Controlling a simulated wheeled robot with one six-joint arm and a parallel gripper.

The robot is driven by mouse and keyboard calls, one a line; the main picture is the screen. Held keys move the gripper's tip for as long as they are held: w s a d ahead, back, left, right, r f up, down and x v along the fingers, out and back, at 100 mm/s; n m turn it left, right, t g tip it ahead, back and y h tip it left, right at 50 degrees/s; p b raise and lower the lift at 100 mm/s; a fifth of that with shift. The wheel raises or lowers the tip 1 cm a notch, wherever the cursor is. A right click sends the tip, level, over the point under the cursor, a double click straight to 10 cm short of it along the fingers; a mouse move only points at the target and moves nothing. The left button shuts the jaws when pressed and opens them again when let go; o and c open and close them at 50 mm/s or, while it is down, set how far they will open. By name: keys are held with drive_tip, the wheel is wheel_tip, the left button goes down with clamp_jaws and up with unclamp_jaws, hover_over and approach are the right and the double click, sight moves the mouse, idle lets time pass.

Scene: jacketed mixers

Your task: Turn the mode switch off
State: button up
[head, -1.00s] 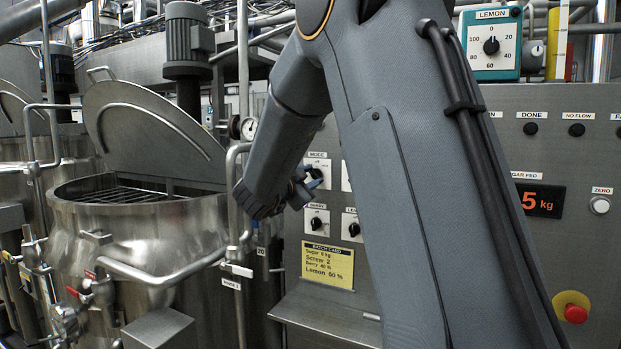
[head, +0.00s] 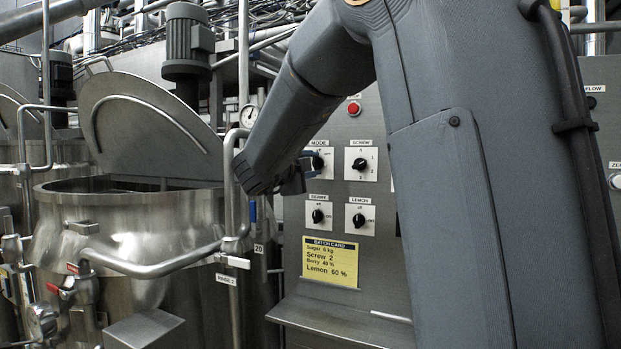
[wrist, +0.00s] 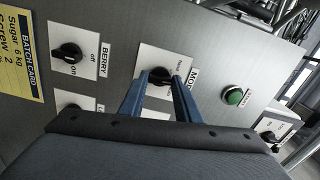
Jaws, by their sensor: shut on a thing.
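The mode switch (head: 318,162) is a black knob on a white plate at the top left of the switch group on the grey panel. In the wrist view the black mode knob (wrist: 159,73) sits between the blue fingertips, under its MODE label. My gripper (wrist: 159,80) is shut on this knob, with one finger on each side. In the head view my gripper (head: 306,166) reaches the plate from the left and partly covers it. I cannot tell which way the knob points.
Close by are the screw switch (head: 360,163), the berry switch (head: 318,215), the lemon switch (head: 358,219) and a red button (head: 354,108). A green button (wrist: 234,96) shows in the wrist view. A yellow batch card (head: 330,262) is below. A steel vessel (head: 150,230) with raised lid stands left.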

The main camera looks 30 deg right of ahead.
drive_tip(key=shift+f+m+b, duration=0.1)
drive_tip(key=shift+m+b, duration=0.5)
drive_tip(key=shift+b, duration=0.05)
drive_tip(key=o, duration=1)
drive_tip(key=shift+o, duration=0.2)
drive_tip(key=b+v, duration=0.1)
drive_tip(key=v, duration=0.6)
drive_tip(key=shift+s+a+b, duration=0.25)
drive_tip(key=shift+a+b, duration=0.05)
drive_tip(key=shift+b, duration=0.1)
